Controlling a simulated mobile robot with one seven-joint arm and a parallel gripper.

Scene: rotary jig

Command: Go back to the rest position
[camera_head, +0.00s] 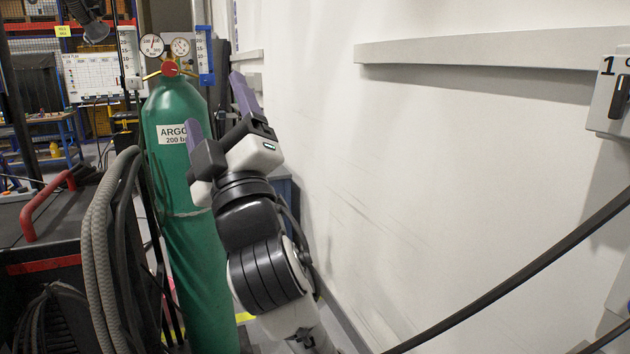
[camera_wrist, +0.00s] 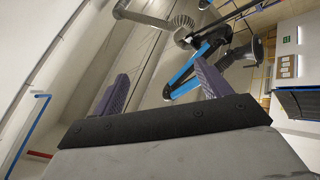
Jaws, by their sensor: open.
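My gripper (camera_head: 219,112) is raised in the middle of the head view, in front of the wall and just right of the green argon cylinder. Its two purple fingers point up and stand wide apart, with nothing between them. In the wrist view my gripper (camera_wrist: 160,92) shows both purple fingers apart, with ceiling and ducting beyond. My arm runs down from it to the bottom of the head view.
The green cylinder (camera_head: 181,245) with gauges stands close to my gripper's left. Grey hoses (camera_head: 97,235) hang on a cart at left. A black cable (camera_head: 530,268) crosses the lower right. A rail (camera_head: 475,54) runs along the white wall. A switch box (camera_head: 609,100) is at far right.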

